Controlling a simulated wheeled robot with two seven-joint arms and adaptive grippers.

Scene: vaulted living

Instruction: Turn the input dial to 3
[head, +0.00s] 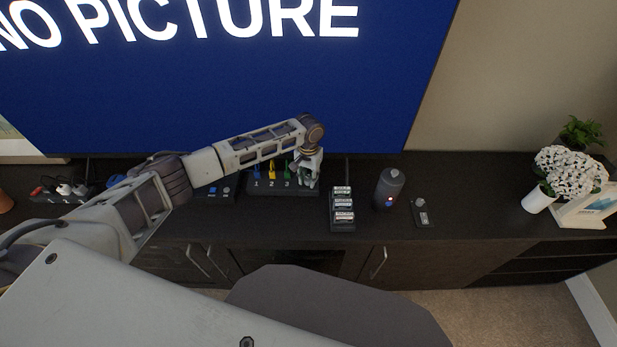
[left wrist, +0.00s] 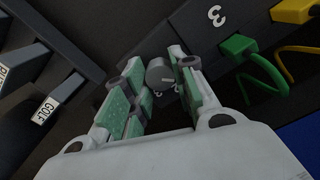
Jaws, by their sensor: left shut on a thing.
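The input box (head: 262,190) is a dark box below the TV, with blue, yellow and green plugs over the labels 1, 2 and 3. It also shows in the left wrist view with a large 3 and the green plug (left wrist: 238,46). The grey round input dial (left wrist: 159,70) is between my left gripper's green-padded fingers (left wrist: 158,85), which are shut on it. A pale pointer mark and small digits show near the dial, but I cannot tell which digit it points at. In the head view my left gripper (head: 309,172) hides the dial at the box's right end. My right gripper is not in view.
A holder with labelled cartridges (head: 342,210), one marked GOLF in the left wrist view (left wrist: 45,108), stands close right of the box. A dark cylindrical speaker (head: 389,188) and a small remote (head: 421,213) are further right. The TV (head: 250,90) rises behind.

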